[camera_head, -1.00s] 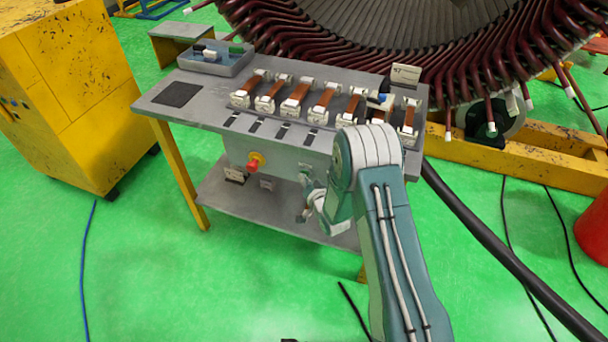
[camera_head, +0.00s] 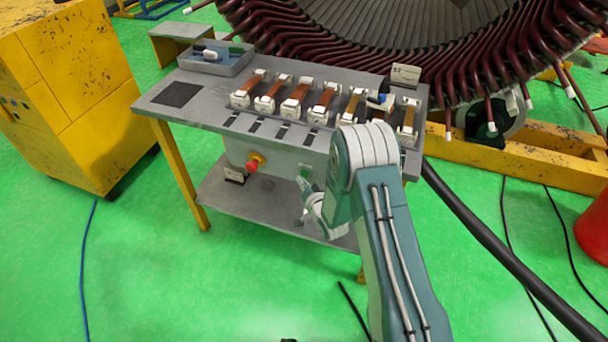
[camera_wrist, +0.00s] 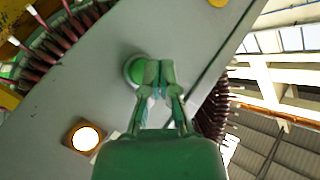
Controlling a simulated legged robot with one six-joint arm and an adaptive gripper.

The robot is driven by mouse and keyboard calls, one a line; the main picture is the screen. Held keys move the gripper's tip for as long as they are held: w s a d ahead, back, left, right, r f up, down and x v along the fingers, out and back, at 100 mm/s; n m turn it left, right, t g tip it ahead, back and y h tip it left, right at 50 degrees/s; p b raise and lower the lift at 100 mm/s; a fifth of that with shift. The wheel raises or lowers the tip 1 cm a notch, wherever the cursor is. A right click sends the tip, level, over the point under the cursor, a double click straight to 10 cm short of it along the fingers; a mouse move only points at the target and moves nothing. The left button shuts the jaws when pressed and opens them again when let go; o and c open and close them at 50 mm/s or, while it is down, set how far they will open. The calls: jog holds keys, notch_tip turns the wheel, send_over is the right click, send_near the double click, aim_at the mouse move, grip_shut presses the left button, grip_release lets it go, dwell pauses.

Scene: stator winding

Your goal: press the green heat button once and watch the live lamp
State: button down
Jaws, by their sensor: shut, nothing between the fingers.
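The green heat button (camera_wrist: 134,70) is a round green button on the grey panel in the wrist view. My gripper (camera_wrist: 158,72) is shut and empty, its fingertips overlapping the button's right edge in this view; whether they touch it I cannot tell. A square orange-framed lamp (camera_wrist: 85,138) glows bright white on the same panel, below left of the button.
The grey bench (camera_head: 205,112) carries several coils in white clamps and a small display (camera_head: 405,74). A lower shelf (camera_head: 260,207) lies beneath. A thick black cable runs right of my arm.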

jog(key=s, duration=0.1)
jog(key=s+a, duration=0.1)
jog(key=s, duration=0.2)
jog(key=shift+s+a, duration=0.35)
dwell(0.8)
jog(key=w+d+r+g+h, duration=0.1)
jog(key=d+r+h, duration=0.15)
jog(key=r, duration=0.45)
jog(key=w+d+r+g+h, duration=0.1)
jog(key=d+r, duration=0.2)
jog(key=r, duration=0.3)
jog(key=s+d+r+n+g+h, duration=0.15)
jog(key=s+d+r, duration=0.4)
jog(key=r, duration=0.55)
jog(key=s+d+r+g, duration=0.2)
jog(key=s+r, duration=0.1)
jog(key=s, duration=0.6)
jog(key=s+d+r+g+h, duration=0.1)
jog(key=s+d+r, duration=0.1)
jog(key=s, duration=0.8)
jog(key=s+d+r+g+h, duration=0.1)
jog(key=s+d+r+g, duration=0.1)
jog(key=s, duration=0.7)
jog(key=shift+s+r+n+g, duration=0.25)
jog(key=shift+r+n+g, duration=0.1)
jog(key=shift+r, duration=0.45)
